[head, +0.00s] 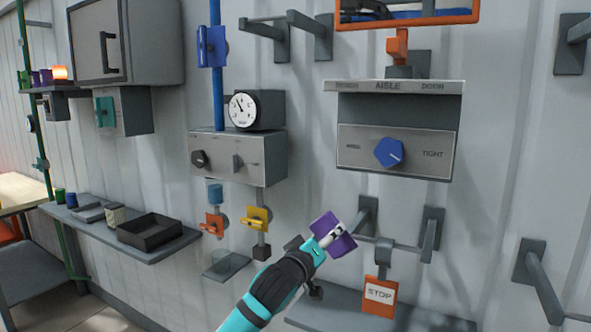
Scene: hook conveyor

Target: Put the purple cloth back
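The purple cloth (343,246) is at the end of my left gripper (331,236), with purple showing on both sides of the pale fingertips. The gripper appears shut on it. The arm reaches in from the lower left. Just right of the cloth is a grey wall rail (398,244) between two brackets. The cloth overlaps the rail's left side in the picture; I cannot tell whether they touch. My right gripper is not in view.
An orange STOP tag (380,296) hangs below the rail. A grey shelf (350,312) lies underneath. A control box with a blue knob (389,152) is above. A left shelf holds a black tray (150,232). Another rail (540,285) juts out at right.

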